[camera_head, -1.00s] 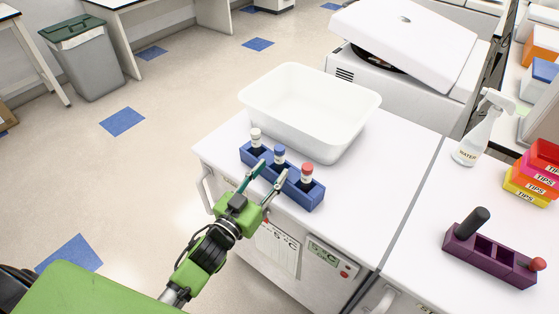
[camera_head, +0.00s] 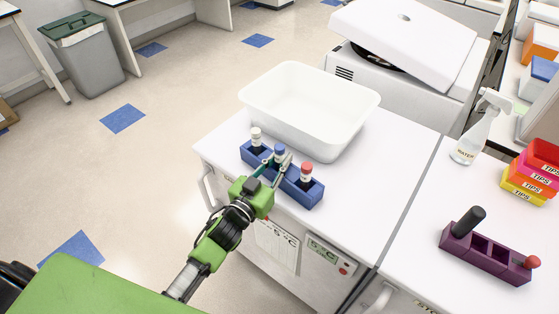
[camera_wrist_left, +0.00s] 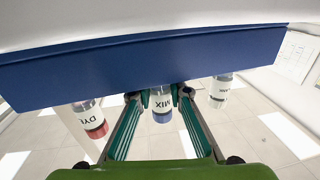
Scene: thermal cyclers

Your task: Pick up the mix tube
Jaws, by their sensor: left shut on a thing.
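The mix tube (camera_head: 279,151), with a blue cap, stands in the middle of the blue rack (camera_head: 313,200) on the white top. In the left wrist view the mix tube (camera_wrist_left: 161,101) shows its MIX label between my fingers. My left gripper (camera_head: 279,162) is shut on it, one finger on each side; the left wrist view also shows the gripper (camera_wrist_left: 159,97). A white-capped tube (camera_head: 256,138) stands to the left in the rack and a red-capped tube (camera_head: 306,171) to the right. The red-capped one reads DYE in the left wrist view (camera_wrist_left: 90,118). My right gripper is not in view.
A white tub (camera_head: 310,115) stands just behind the rack. To the right are a purple rack (camera_head: 485,257), a spray bottle (camera_head: 472,135) and tip boxes (camera_head: 530,180). A machine with a raised lid (camera_head: 405,40) stands behind. The white top right of the rack is clear.

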